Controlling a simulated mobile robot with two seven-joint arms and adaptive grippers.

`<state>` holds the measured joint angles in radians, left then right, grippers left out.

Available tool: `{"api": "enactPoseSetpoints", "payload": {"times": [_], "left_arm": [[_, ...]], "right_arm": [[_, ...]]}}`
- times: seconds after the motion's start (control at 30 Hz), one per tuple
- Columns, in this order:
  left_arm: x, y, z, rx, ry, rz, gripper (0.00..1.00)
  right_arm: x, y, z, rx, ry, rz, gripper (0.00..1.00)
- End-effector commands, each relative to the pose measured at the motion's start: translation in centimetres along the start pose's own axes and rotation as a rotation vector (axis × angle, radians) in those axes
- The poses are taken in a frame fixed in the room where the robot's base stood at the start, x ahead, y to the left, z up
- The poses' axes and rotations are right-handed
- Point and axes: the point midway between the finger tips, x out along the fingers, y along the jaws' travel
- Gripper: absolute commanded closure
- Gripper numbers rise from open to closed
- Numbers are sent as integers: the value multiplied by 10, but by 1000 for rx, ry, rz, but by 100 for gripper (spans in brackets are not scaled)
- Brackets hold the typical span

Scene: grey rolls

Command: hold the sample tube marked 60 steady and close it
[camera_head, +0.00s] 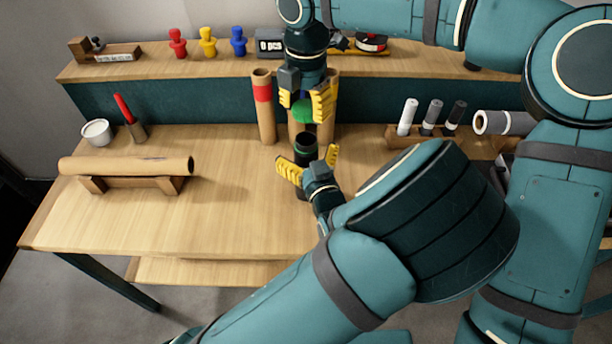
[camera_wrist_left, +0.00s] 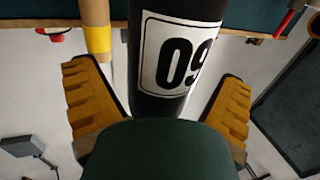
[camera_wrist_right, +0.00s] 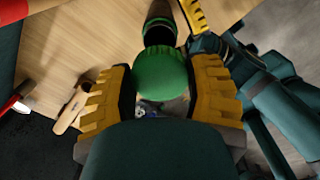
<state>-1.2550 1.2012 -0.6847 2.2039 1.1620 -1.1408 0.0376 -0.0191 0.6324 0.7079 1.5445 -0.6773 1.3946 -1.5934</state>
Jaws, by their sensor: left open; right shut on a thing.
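The dark sample tube (camera_head: 306,142) stands upright on the table with its open mouth up. In the left wrist view its white label (camera_wrist_left: 180,55) reads 60 upside down. My left gripper (camera_head: 311,166) is open, with a finger on either side of the tube and gaps between. My right gripper (camera_head: 304,101) points down above the tube and is shut on a green cap (camera_head: 303,112). The cap also shows between the fingers in the right wrist view (camera_wrist_right: 160,76), with the tube's mouth (camera_wrist_right: 160,30) beyond it. The cap is apart from the tube.
A cardboard roll with a red band (camera_head: 263,110) stands left of the tube; others stand behind it, partly hidden. A long roll (camera_head: 125,165) lies on a wooden cradle at left. A rack of small tubes (camera_head: 410,135) stands at right. The front-left tabletop is clear.

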Motion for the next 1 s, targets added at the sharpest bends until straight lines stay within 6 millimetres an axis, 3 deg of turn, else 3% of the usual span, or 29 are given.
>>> {"api": "enactPoseSetpoints", "payload": {"times": [0.1, 0.13, 0.3, 0.37, 0.5, 0.8, 1.0], "left_arm": [[0, 0, 0, 0, 0, 0, 4], [0, 0, 0, 0, 0, 0, 10], [0, 0, 0, 0, 0, 0, 70], [0, 0, 0, 0, 0, 0, 85], [0, 0, 0, 0, 0, 0, 86], [0, 0, 0, 0, 0, 0, 86], [0, 0, 0, 0, 0, 0, 86]], "right_arm": [[0, 0, 0, 0, 0, 0, 59], [0, 0, 0, 0, 0, 0, 59], [0, 0, 0, 0, 0, 0, 59], [0, 0, 0, 0, 0, 0, 59], [4, 0, 0, 0, 0, -2, 59], [43, -1, 0, -1, 2, -4, 59], [50, -1, 0, 0, 1, -2, 59]]}}
